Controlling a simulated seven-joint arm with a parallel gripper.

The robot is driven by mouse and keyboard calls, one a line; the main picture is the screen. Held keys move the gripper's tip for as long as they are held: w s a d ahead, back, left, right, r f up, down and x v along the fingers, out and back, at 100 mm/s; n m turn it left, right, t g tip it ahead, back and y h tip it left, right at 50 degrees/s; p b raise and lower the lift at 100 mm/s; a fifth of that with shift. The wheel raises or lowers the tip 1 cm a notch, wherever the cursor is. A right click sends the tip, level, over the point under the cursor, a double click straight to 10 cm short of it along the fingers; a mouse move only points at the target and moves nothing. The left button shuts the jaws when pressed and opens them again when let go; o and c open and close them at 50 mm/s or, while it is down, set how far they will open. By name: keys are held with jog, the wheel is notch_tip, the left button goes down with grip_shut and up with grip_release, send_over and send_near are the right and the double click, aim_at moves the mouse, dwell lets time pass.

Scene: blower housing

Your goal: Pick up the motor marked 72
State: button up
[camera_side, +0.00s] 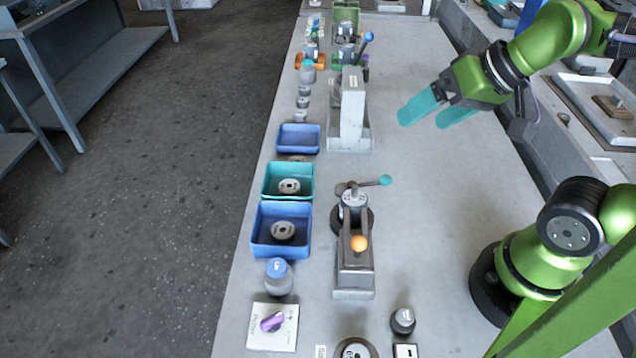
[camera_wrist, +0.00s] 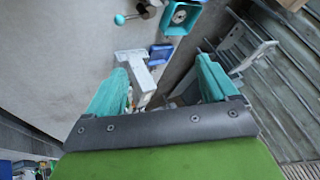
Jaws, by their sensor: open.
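My gripper (camera_side: 424,117) is open and empty, held above the bench to the right of a grey upright block in the side view. Its two teal fingers stand apart in the wrist view (camera_wrist: 162,75). Small round parts that may be motors are a dark cylinder with a pale top (camera_side: 403,320) near the front of the bench, a round part (camera_side: 356,349) cut by the bottom edge, and grey pieces (camera_side: 303,96) in a row farther back. I cannot read a 72 on any of them.
A lever press (camera_side: 354,262) stands mid-bench, with blue (camera_side: 256,247) and teal (camera_side: 266,190) trays left of it. An empty-looking blue tray (camera_side: 298,139) lies beside the grey upright block (camera_side: 351,112). A blue-capped jar (camera_side: 279,280) stands front left.

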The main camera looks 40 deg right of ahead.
jog(key=m+g+h, duration=0.2)
jog(key=m+g, duration=0.1)
jog(key=g, duration=0.4)
send_over(354, 197)
notch_tip(354, 197, down, 5)
jog(key=f, duration=1)
jog(key=shift+w+f, duration=0.3)
jog(key=shift+s+d+f, duration=0.1)
jog(key=shift+d+f, duration=0.05)
jog(key=shift+f, duration=1.2)
jog(key=shift+d+f, duration=0.15)
jog(key=shift+f, duration=1.15)
jog(key=shift+r, duration=0.1)
jog(key=c, duration=1.5)
